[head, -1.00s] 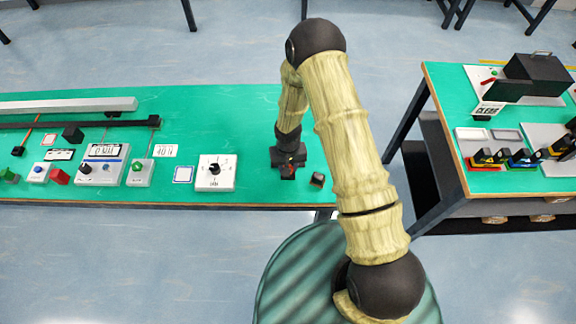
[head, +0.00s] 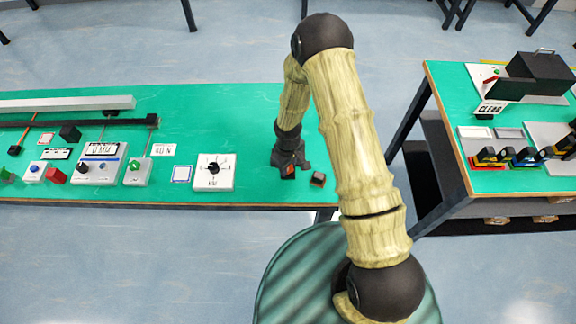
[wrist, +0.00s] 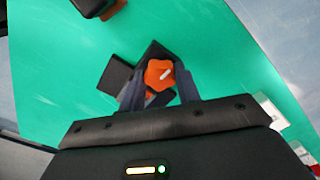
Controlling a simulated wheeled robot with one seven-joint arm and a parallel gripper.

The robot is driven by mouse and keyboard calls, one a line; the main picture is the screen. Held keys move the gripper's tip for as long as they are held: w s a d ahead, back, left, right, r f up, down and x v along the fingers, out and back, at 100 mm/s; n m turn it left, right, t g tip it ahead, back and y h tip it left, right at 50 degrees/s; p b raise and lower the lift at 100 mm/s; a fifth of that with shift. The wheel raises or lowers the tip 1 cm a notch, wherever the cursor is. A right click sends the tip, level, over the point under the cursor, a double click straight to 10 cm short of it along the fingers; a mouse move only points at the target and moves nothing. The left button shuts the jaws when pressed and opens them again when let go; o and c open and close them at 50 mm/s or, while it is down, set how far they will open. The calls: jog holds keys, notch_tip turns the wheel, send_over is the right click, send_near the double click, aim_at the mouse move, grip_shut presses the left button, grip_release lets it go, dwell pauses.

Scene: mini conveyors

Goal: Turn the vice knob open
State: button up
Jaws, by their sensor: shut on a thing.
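The vice knob is the orange, lobed knob (wrist: 158,73) with a white pointer line, seen in the wrist view on a dark vice body (wrist: 150,55). My gripper (wrist: 161,83) is shut on it, with one dark finger on each side. In the head view my gripper (head: 289,171) is low over the green bench, right of the white dial box, and a trace of orange shows beneath it. It hides most of the vice there. Whether the vice jaws are apart cannot be told.
A small dark block (head: 318,179) lies just right of my gripper. The green bench (head: 240,108) is clear behind. A second bench (head: 450,110) stands right, across a gap.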

jog(key=n, duration=0.4)
jog(key=shift+n, duration=0.3)
jog(key=n, duration=0.5)
dwell(0.4)
jog(key=o, duration=1)
jog(key=shift+c, duration=0.2)
notch_tip(320, 180, up, 18)
jog(key=shift+f, duration=0.25)
